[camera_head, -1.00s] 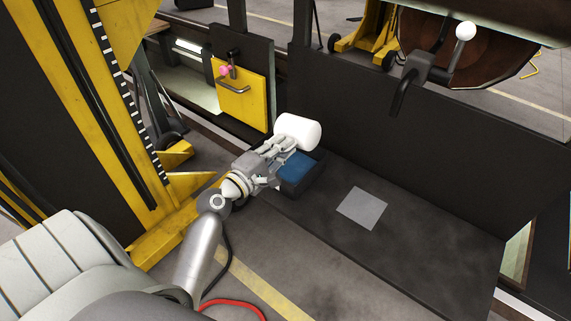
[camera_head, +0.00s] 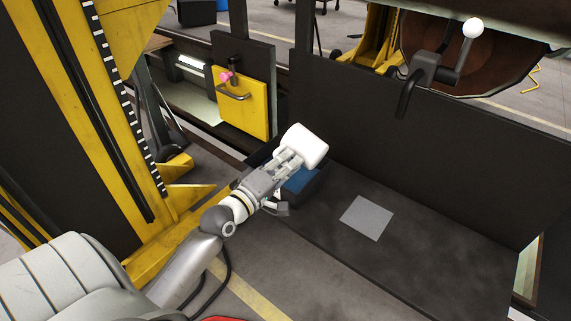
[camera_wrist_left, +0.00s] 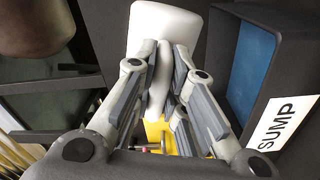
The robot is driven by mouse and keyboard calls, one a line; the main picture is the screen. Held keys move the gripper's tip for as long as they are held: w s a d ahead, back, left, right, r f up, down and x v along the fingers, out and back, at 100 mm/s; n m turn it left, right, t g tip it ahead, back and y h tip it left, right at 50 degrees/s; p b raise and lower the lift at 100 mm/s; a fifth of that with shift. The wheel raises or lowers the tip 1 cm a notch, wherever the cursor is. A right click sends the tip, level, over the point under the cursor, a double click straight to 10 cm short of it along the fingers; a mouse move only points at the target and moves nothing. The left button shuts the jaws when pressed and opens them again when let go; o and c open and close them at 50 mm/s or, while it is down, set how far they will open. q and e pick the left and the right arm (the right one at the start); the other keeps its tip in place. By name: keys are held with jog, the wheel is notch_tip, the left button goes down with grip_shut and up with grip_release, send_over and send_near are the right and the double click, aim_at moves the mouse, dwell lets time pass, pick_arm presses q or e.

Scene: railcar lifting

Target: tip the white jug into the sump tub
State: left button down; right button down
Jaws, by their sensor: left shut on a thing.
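The white jug (camera_head: 306,144) is held in the air, tilted, over the far side of the sump tub in the head view. My left gripper (camera_head: 287,160) is shut on it; the jug (camera_wrist_left: 165,28) also fills the top middle of the left wrist view between the fingers (camera_wrist_left: 160,82). The sump tub is a dark box with a blue inside (camera_head: 300,180), partly hidden under the gripper. In the left wrist view the tub (camera_wrist_left: 275,95) is at the right, with a SUMP label, beside the jug. I cannot see the jug's mouth or any liquid flowing. My right gripper is not in view.
The tub stands at the left end of a dark bench (camera_head: 420,260) with a grey square plate (camera_head: 367,218). A dark panel (camera_head: 430,155) rises behind it. A yellow panel with a handle (camera_head: 244,103) and a yellow lifting column (camera_head: 110,90) stand to the left.

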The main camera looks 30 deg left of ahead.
pick_arm(q)
jog(key=m+b, duration=0.1)
jog(key=m, duration=0.1)
jog(key=f+m+b, duration=0.1)
jog(key=m+b, duration=0.3)
jog(key=shift+d+f, duration=0.15)
jog(key=shift+f, duration=0.25)
jog(key=m, duration=0.2)
jog(key=r+m+b, duration=0.1)
jog(key=m, duration=0.1)
jog(key=shift+a, duration=0.4)
jog(key=m, duration=0.2)
jog(key=a+m+p, duration=0.1)
jog(key=shift+a+r+m, duration=0.15)
jog(key=shift+r+m, duration=0.2)
jog(key=shift+m, duration=0.05)
jog(key=shift+w+a+m, duration=0.1)
jog(key=shift+a+m, duration=0.05)
jog(key=shift+m, duration=0.25)
